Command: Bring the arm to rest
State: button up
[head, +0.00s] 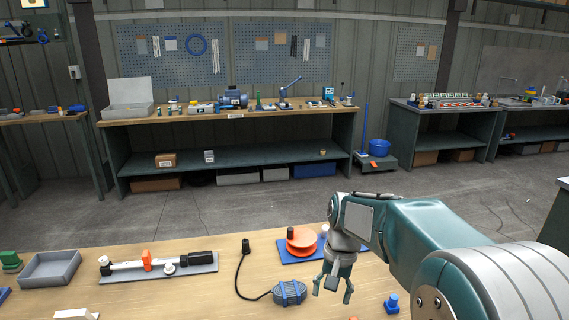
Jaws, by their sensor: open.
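My gripper (332,284) shows in the head view at the end of my teal arm, pointing down over the near wooden bench. Its fingers are spread apart and nothing shows between them. The arm comes in from the lower right and bends down at the wrist. Behind the gripper, on the bench, a blue board (288,252) carries an orange round part (301,241) and a dark knob. The gripper and wrist hide part of that board. I cannot tell the exact height of the fingertips above the bench.
The near bench (215,292) also holds a blue ribbed device (290,292) with a black cable, left of my gripper, a grey plate with a white pipe assembly (152,262), a grey tray (50,268) and a small blue part (392,304). A long workbench (228,118) stands beyond open floor.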

jog(key=s+d+r+n+t, duration=0.1)
jog(key=s+d+r+t, duration=0.1)
jog(key=s, duration=0.8)
jog(key=s+d+r+n+t+h, duration=0.1)
jog(key=s+r+t, duration=0.4)
jog(key=s, duration=0.5)
jog(key=shift+d+r+n, duration=0.35)
jog(key=shift+d+n, duration=0.35)
jog(key=shift+d, duration=0.35)
